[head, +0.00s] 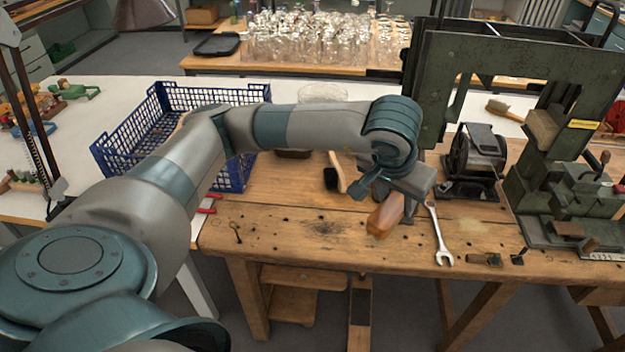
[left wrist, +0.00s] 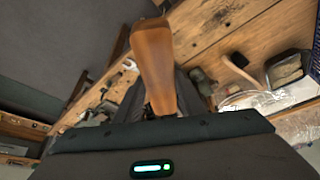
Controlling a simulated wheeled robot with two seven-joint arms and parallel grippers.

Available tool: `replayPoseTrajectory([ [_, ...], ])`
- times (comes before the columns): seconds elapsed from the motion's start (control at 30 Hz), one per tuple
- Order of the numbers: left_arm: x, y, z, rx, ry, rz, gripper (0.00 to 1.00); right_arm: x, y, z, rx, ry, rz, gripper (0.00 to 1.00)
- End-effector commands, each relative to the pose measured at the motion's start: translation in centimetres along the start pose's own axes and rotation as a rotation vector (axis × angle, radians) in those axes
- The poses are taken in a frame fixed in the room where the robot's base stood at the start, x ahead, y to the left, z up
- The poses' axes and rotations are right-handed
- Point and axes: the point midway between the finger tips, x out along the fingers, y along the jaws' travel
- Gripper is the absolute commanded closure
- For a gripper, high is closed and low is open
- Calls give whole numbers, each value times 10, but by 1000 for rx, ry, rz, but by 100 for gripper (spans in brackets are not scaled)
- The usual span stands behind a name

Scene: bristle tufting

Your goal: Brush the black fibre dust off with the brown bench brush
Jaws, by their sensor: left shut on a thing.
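My left gripper (head: 405,200) is shut on the brown bench brush (head: 385,217) above the front of the wooden bench (head: 290,240). Its smooth brown wooden part also shows in the left wrist view (left wrist: 155,65), standing out from between the fingers. I cannot make out its bristles. Several small dark spots dot the bench top; I cannot tell fibre dust from holes in the wood. My right gripper is not in view.
A wrench (head: 438,235) lies right of the brush. A blue crate (head: 230,165) stands left. A grinder-like machine (head: 475,155) and a green press (head: 560,195) stand right. The front left bench is mostly clear.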

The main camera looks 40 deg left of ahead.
Motion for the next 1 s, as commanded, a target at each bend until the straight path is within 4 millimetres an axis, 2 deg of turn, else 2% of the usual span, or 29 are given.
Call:
replayPoseTrajectory([
  [0.37, 0, 0, 0, -5, 1, -2, 82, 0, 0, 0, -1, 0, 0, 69],
  [0.57, 2, -3, -1, -83, 0, -34, 82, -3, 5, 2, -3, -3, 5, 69],
  [0.77, 11, -12, -3, -309, -1, -129, 82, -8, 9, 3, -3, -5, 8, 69],
  [1.0, 25, -32, -6, -714, 3, -300, 82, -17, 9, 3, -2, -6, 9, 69],
])
